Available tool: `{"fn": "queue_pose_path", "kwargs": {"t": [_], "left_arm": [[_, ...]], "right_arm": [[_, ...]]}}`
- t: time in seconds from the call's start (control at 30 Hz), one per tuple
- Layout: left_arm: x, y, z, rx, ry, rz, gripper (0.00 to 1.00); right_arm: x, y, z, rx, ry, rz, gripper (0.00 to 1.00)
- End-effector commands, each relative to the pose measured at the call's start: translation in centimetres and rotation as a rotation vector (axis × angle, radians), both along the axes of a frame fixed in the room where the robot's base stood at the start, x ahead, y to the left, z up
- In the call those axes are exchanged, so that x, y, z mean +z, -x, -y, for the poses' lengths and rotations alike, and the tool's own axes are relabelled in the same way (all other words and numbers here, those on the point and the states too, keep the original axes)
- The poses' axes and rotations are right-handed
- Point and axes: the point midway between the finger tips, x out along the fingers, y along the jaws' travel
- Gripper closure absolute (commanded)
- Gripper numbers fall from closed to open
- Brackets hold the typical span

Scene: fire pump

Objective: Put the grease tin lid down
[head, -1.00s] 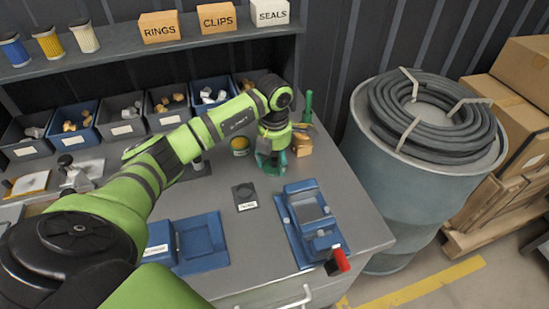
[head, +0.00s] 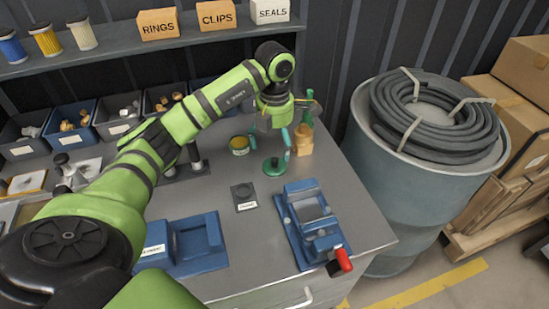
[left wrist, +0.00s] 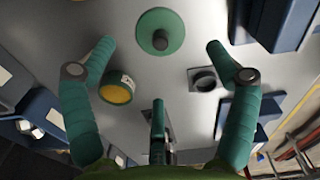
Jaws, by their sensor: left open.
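The grease tin lid (head: 274,167) is a round green disc with a knob on top. It lies flat on the grey bench, knob up; the left wrist view shows it too (left wrist: 160,33). My left gripper (head: 270,145) is open and empty just above the lid, its green fingers apart and clear of the knob. In the left wrist view the lid lies beyond and between the fingertips. The open grease tin (head: 239,146), with yellow contents, stands left of the lid; it also shows in the left wrist view (left wrist: 117,90). My right gripper is not in view.
A small dark labelled holder (head: 244,197) sits in front of the lid. A blue fixture (head: 312,222) with a red handle is at front right. A wooden block (head: 303,141) stands close right of the gripper. Parts bins (head: 68,128) line the back.

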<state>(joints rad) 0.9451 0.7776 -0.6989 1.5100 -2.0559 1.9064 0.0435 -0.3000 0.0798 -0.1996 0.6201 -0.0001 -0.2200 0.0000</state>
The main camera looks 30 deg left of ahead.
Motion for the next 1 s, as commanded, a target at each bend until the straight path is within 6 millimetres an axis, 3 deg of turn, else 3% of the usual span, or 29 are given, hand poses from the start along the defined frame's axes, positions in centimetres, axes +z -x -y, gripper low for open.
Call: {"fn": "queue_pose_path", "kwargs": {"t": [0.2, 0.33, 1.0], "left_arm": [[4.1, 0.0, -0.1, 0.001, -0.001, 0.002, 0.13], [5.3, 0.0, 0.0, 0.0, -0.001, 0.0, 0.13], [6.0, 0.0, 0.0, 0.0, 0.0, -0.001, 0.13]], "right_arm": [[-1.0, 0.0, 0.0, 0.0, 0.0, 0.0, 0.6], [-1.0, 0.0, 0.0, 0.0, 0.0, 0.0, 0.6], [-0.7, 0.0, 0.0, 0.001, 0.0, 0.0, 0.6]]}}
